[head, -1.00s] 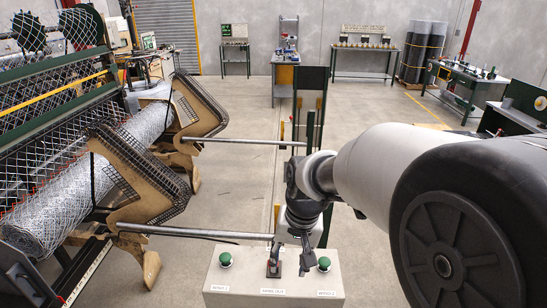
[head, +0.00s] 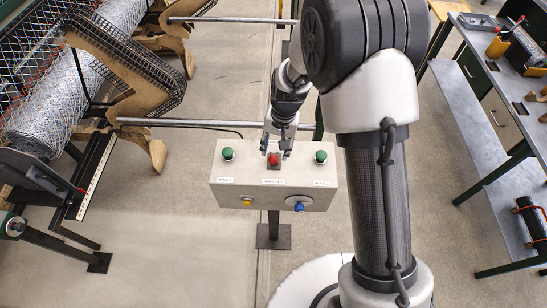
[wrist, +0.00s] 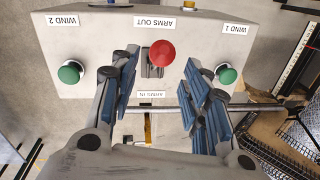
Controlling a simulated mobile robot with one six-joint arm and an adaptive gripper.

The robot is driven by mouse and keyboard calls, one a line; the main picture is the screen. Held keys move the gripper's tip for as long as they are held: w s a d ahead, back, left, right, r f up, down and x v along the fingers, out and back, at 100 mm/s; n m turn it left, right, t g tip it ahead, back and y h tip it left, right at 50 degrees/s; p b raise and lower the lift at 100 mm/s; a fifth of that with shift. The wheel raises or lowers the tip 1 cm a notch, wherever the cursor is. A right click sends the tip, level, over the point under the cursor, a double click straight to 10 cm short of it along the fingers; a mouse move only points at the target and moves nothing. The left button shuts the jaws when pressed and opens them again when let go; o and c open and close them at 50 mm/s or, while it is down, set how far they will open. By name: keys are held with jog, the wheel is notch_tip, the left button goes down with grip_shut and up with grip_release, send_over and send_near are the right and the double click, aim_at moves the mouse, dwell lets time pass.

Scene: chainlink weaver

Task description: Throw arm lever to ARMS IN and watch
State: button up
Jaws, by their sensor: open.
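The arm lever is a red knob (head: 273,160) on a dark plate, in the middle of a pale control box (head: 225,187). In the wrist view the red knob (wrist: 162,53) lies between the ARMS OUT label (wrist: 153,22) above and the ARMS IN label (wrist: 151,94) below; I cannot tell its exact tilt. My gripper (head: 277,151) is over the box at the lever's far side. In the wrist view my gripper (wrist: 158,92) is open, its blue-padded fingers spread to either side of the lever, with no visible contact.
Green buttons (head: 228,154) and (head: 321,157) flank the lever. The box's front has a yellow button (head: 248,202) and a blue knob (head: 299,206). The tan weaver arms (head: 125,60) with mesh stand at left. A workbench (head: 490,120) stands at right. Floor in front is clear.

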aim_at(273, 159)
jog(key=f, duration=0.7)
jog(key=shift+w+a+f, duration=0.1)
jog(key=shift+a, duration=0.3)
jog(key=shift+c, duration=0.5)
grip_shut()
